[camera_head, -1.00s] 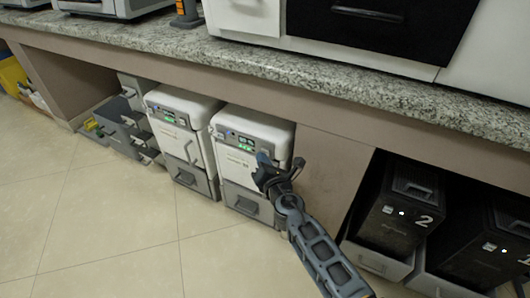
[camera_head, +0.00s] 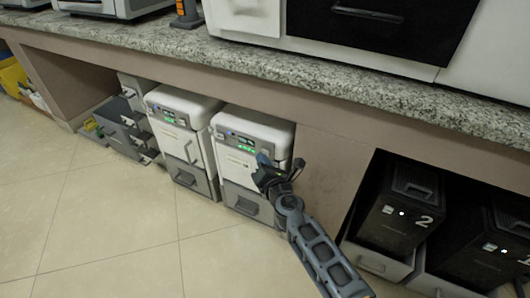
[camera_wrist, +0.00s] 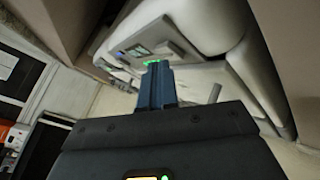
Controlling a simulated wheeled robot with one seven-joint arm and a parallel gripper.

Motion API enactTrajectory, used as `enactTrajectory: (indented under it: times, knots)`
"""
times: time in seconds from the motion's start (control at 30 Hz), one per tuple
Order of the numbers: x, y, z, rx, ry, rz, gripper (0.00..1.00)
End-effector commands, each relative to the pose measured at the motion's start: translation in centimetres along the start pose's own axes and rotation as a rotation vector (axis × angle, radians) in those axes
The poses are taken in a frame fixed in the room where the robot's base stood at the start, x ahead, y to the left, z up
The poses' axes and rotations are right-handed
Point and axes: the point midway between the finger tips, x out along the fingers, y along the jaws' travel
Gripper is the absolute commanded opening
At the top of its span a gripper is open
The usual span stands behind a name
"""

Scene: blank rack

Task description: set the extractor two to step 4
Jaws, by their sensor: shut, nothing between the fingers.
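Two white box-shaped units with grey lower drawers stand side by side under the counter. I cannot read which of them is extractor two. The right unit (camera_head: 258,126) has a grey control panel (camera_head: 242,142) with a small screen and green lights. My gripper (camera_head: 263,158) is shut and empty, with its fingertips at the right end of that panel. In the wrist view, the blue-grey fingers (camera_wrist: 157,72) point at the panel (camera_wrist: 148,50) and hide part of it. I cannot tell whether they touch it. The left unit (camera_head: 184,103) has a similar lit panel.
A granite counter (camera_head: 300,72) overhangs the units. Black units marked 2 (camera_head: 402,215) and 1 (camera_head: 490,240) stand in an open bay to the right. Grey boxes (camera_head: 125,130) sit to the left. The tiled floor (camera_head: 110,220) in front is clear.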

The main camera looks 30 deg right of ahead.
Motion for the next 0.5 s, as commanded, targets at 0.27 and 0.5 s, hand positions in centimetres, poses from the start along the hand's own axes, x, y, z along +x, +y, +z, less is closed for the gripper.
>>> enactTrajectory:
  times: [0.27, 0.5]
  knots:
    - [-0.7, 0.51, -0.5, 0.0, 0.001, 0.001, 0.0]
    - [-0.73, 0.54, -0.54, 0.0, 0.001, 0.001, 0.0]
